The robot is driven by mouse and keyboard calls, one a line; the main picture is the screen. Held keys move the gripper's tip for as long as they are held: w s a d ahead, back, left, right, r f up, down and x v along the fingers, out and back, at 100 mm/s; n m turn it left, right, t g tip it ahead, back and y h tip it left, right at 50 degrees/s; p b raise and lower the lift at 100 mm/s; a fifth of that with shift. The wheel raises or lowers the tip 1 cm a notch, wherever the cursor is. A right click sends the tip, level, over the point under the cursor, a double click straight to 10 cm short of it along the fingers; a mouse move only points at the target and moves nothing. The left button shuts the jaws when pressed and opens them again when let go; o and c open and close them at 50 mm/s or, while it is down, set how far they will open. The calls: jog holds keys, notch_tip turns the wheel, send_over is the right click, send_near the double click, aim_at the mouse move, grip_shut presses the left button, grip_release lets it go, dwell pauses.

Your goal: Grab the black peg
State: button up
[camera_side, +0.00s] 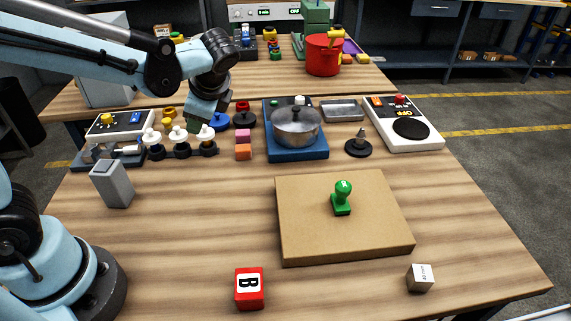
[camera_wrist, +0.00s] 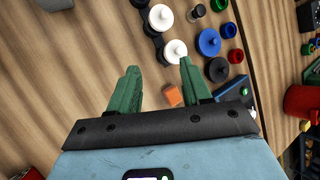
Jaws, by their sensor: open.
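The black peg (camera_side: 247,119) is a short black knobbed piece standing on the table, right of the blue peg (camera_side: 218,121). In the wrist view the black peg (camera_wrist: 218,69) lies just right of the right fingertip, beside the blue peg (camera_wrist: 209,43) and a red peg (camera_wrist: 237,56). My gripper (camera_side: 194,126) is above the row of white-topped pieces, left of the black peg. Its green fingers (camera_wrist: 155,68) are spread apart with nothing between their tips. The black peg is not between them.
White-topped pieces (camera_wrist: 175,51) in a black holder are close ahead of the fingers. An orange cube (camera_side: 243,153) lies nearby. A pot (camera_side: 297,128) on a blue base stands to the right. The cardboard box (camera_side: 300,245) carries a green stamp (camera_side: 342,197).

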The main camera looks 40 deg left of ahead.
jog(key=w+m+y, duration=0.1)
jog(key=m+g+y, duration=0.4)
send_near(178, 127)
jog(key=w+x, duration=0.1)
jog(key=x, duration=0.2)
jog(key=shift+s+a+f, duration=0.4)
jog(key=shift+a, duration=0.35)
jog(key=shift+s+a+f, duration=0.4)
jog(key=shift+a+f, duration=0.05)
jog(key=shift+a, duration=0.25)
jog(key=shift+s+a+f, duration=0.4)
jog(key=shift+a, duration=0.35)
jog(key=shift+c, duration=0.3)
grip_shut()
